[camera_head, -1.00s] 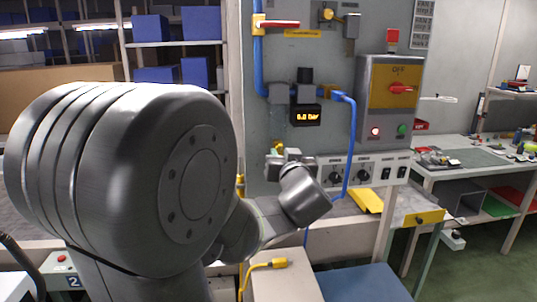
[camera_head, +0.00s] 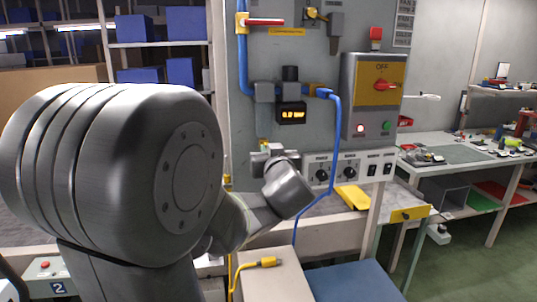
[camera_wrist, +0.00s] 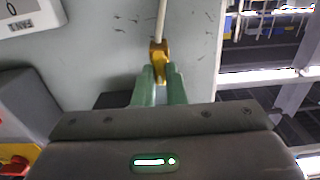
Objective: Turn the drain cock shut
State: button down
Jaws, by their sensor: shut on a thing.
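The drain cock (camera_wrist: 158,50) is a small brass-yellow fitting at the end of a thin pale pipe on the grey panel, in the wrist view. The green fingers of my gripper (camera_wrist: 159,72) are closed on its near end, one on each side. The part between the fingers is partly hidden, so I cannot tell the angle of its handle. In the head view, my gripper (camera_head: 268,150) is at the panel's lower left, mostly hidden behind my wrist. A bit of yellow (camera_head: 264,143) shows just above it.
A pressure display (camera_head: 291,113), a blue hose (camera_head: 333,150) and a switch box (camera_head: 372,95) are right of and above my gripper. A knob strip (camera_head: 350,168) is close on its right. A beige box (camera_head: 270,280) and blue surface (camera_head: 355,283) lie below.

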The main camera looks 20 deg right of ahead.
dwell(0.3)
jog(key=c, duration=1.5)
grip_release()
jog(key=v, duration=1.4)
jog(key=shift+p, duration=0.35)
jog(key=shift+w+d, duration=0.1)
jog(key=shift+w, duration=0.1)
jog(key=x, duration=1.3)
jog(key=shift+w+b, duration=0.35)
jog(key=shift+s, duration=0.1)
